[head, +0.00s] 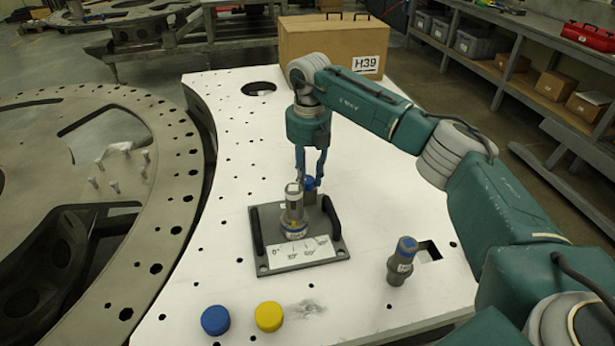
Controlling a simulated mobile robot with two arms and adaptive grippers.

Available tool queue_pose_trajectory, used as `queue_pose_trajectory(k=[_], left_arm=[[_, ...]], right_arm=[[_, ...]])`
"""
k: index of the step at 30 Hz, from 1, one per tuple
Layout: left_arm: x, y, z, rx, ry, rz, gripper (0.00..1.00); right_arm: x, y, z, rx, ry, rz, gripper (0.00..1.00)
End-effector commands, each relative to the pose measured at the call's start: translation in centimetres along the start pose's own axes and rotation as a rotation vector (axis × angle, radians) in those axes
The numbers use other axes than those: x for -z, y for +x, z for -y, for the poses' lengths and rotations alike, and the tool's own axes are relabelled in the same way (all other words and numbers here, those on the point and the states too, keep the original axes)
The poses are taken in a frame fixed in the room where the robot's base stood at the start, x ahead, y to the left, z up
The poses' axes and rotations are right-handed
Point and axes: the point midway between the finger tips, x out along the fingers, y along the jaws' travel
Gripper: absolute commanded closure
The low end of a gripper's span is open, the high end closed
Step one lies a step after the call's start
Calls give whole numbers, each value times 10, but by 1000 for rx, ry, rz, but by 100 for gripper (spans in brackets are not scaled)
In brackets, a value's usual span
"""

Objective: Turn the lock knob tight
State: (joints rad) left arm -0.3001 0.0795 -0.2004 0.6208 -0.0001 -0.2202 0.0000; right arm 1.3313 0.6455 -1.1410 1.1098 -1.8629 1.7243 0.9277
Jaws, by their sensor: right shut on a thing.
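A dark turret plate (267,257) with two black handles and a white angle scale lies on the white table. Just behind the cylinder is a small blue-topped knob (309,184), which looks like the lock knob. My right gripper (309,178) points straight down from above, its blue-grey fingers shut on this knob. The cylinder partly hides the knob and the fingertips, so how the fingers touch it is hard to see. My left gripper is not in view.
A grey cylinder with a blue top (400,262) stands by a square hole at the right. A blue cap (215,320) and a yellow cap (268,316) lie at the front. A cardboard box (325,50) stands at the back. A large metal ring (180,180) borders the left.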

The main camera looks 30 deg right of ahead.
Motion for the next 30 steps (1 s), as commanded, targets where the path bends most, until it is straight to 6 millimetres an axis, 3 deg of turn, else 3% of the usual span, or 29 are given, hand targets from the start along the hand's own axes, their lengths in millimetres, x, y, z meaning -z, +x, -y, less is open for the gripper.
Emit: queue_pose_trajectory(k=[12,29,30], left_arm=[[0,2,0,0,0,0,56],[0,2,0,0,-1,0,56],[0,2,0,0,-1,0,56]], right_arm=[[-3,-4,1,-4,190,11,97],[-3,-4,1,-4,216,11,97],[-3,-4,1,-4,216,11,63]])
